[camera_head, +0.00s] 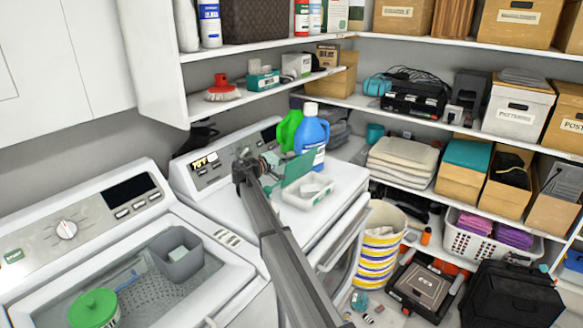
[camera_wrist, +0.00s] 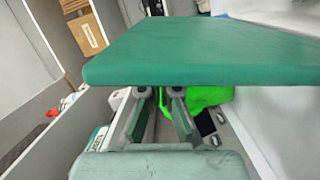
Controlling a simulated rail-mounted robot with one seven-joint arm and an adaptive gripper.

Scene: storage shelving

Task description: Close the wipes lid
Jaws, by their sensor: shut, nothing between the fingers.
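The wipes box (camera_head: 308,192) is a white tub on top of the right-hand white machine. Its green lid (camera_head: 298,168) stands raised, tilted up from the tub. In the wrist view the lid (camera_wrist: 200,52) is a wide green panel across the upper half, close in front of the camera. My gripper (camera_head: 271,163) is just left of the raised lid in the head view. It is shut and empty. In the wrist view my gripper (camera_wrist: 160,98) shows below the lid's edge, and its tips are partly hidden. I cannot tell whether it touches the lid.
A blue detergent bottle (camera_head: 311,133) and a green bottle (camera_head: 289,129) stand behind the lid. The control panel (camera_head: 212,162) is behind my gripper. A shelf with a red brush (camera_head: 222,89) hangs above. The machine top right of the tub (camera_head: 345,180) is clear.

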